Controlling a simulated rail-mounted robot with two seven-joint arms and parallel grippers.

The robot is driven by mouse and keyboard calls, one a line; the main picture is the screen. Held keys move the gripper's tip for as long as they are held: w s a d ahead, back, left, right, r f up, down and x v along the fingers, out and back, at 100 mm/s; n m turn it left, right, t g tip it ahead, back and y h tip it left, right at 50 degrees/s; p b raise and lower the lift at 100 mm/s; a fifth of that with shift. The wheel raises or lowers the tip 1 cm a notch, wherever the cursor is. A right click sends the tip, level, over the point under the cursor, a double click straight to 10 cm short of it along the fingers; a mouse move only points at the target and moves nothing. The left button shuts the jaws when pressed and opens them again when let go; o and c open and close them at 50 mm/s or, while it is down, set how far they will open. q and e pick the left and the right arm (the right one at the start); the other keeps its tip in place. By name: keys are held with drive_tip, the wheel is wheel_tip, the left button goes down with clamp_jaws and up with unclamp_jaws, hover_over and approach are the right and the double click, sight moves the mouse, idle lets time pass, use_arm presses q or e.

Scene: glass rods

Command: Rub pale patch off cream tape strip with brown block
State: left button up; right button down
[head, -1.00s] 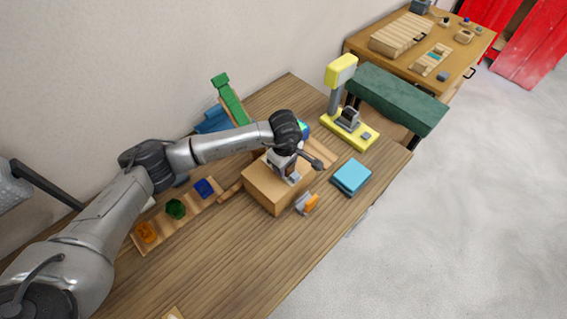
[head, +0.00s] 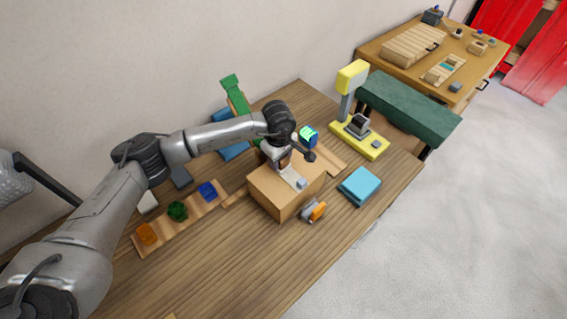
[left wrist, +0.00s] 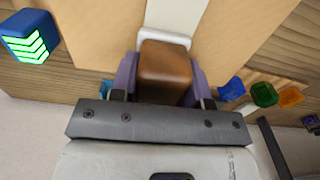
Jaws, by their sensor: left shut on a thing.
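The brown block (left wrist: 165,72) is between the purple fingers of my left gripper (left wrist: 165,88) in the left wrist view. In the head view that gripper (head: 283,163) is over the back part of the wooden box (head: 270,196). A pale strip (head: 291,175) runs along the box top from under the gripper towards the front edge. It also shows beyond the block in the left wrist view (left wrist: 178,14), with a whiter band beside the block. I cannot tell whether this band is the pale patch, or whether the block touches the strip. My right gripper is out of view.
A blue device with a green lit face (head: 308,136) stands behind the box. A grey and orange object (head: 313,210) is at its front. A light blue block (head: 360,186) and yellow stand (head: 360,141) are to the right. A rack of coloured pieces (head: 190,222) lies left.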

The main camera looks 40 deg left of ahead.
use_arm(q)
drive_tip(key=shift+w+a+f+b, duration=0.1)
drive_tip(key=shift+a+b, duration=0.2)
drive_tip(key=shift+a, duration=0.4)
drive_tip(key=shift+w+a+b, duration=0.2)
drive_tip(key=shift+a+b, duration=0.2)
drive_tip(key=shift+a, duration=0.6)
wheel_tip(320, 180, up, 2)
drive_tip(key=shift+p, duration=0.55)
drive_tip(key=shift+r+p, duration=1.1)
drive_tip(key=shift+r, duration=1)
drive_tip(key=shift+r, duration=0.1)
drive_tip(key=shift+r+p, duration=0.7)
drive_tip(key=shift+r, duration=0.7)
